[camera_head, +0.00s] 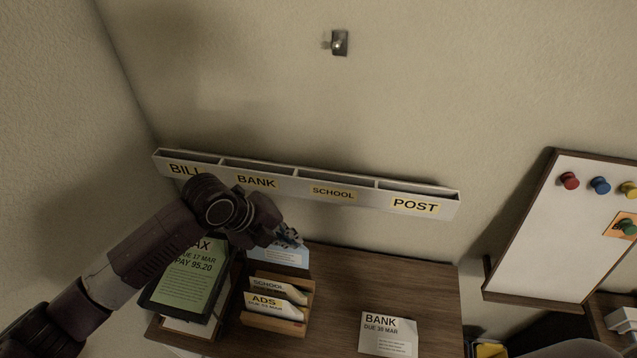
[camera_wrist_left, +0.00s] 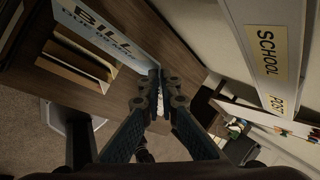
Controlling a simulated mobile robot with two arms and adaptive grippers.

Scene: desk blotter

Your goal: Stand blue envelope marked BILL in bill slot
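The blue envelope marked BILL (camera_wrist_left: 100,32) shows large in the left wrist view. In the head view it (camera_head: 283,256) stands near the desk's back edge, behind the wooden letter holder, partly hidden by my left gripper (camera_head: 289,236). The left fingers (camera_wrist_left: 159,88) are close together at the envelope's edge, and a pale strip shows between them; they look shut on it. The bill slot (camera_head: 189,157) is the leftmost compartment of the pale wall rack, above and left of the gripper. It looks empty, and my arm partly covers its label. My right gripper is not in view.
The wooden letter holder (camera_head: 275,322) carries envelopes marked SCHOOL and ADS. A green TAX paper (camera_head: 188,283) is at left, under my arm. A BANK paper (camera_head: 388,335) lies at the desk's front right. The desk (camera_head: 400,280) is clear behind it. A whiteboard (camera_head: 560,230) is at right.

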